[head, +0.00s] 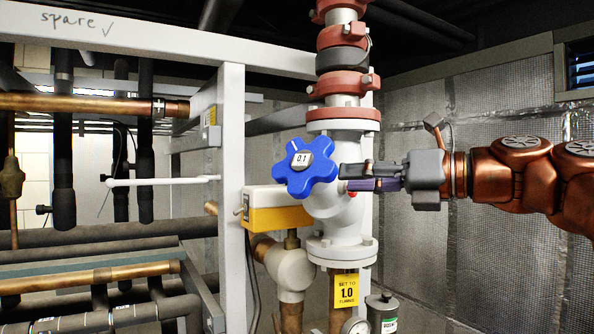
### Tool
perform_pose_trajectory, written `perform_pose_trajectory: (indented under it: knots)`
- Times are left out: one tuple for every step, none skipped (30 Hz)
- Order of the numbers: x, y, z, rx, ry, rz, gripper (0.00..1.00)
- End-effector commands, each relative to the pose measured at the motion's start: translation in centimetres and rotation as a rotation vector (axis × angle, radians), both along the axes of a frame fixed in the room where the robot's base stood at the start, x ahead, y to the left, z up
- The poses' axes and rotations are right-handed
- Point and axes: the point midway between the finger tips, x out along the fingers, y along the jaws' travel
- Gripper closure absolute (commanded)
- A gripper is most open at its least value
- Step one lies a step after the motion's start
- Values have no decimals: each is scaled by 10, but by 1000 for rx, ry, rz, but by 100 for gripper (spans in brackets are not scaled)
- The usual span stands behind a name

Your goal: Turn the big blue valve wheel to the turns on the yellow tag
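The big blue valve wheel (305,168) sits on the front of a white valve body (338,204). A yellow tag (346,291) on the pipe below reads "SET TO 1.0", with a smaller line that seems to say turns. My gripper (347,178) reaches in from the right, its grey and purple fingers pointing left, with the tips just beside the wheel's right lobe. I cannot tell whether they touch the wheel, or how far apart the fingers are. The fingers hide part of the valve body.
A white upright post (232,200) stands left of the wheel. A yellow and white box (274,208) sits just below the wheel. Red flanged pipe (343,88) rises above the valve. A gauge (355,327) and a dark canister (381,312) are below.

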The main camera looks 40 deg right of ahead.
Motion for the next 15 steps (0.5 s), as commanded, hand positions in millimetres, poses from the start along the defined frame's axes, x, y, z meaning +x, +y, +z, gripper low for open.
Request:
perform_pose_trajectory:
  knots:
    - [-8,-7,8,28,-9,-18,67]
    - [-12,-10,12,43,-12,-25,67]
    - [-15,-13,15,61,-15,-31,67]
    - [-17,-14,17,70,-17,-35,67]
    - [-18,-15,19,77,-18,-36,67]
    - [-18,-15,21,84,-19,-38,67]
    - [-17,-14,21,88,-19,-38,67]
    - [-15,-14,22,89,-19,-38,67]
    - [-12,-12,22,89,-19,-38,67]
    - [-9,-11,22,88,-18,-38,67]
    - [-5,-9,22,88,-18,-37,67]
    - [1,-6,22,89,-17,-35,67]
    - [6,-4,21,90,-14,-34,67]
    - [11,-2,20,90,-13,-35,67]
    - [18,1,21,90,-13,-35,67]
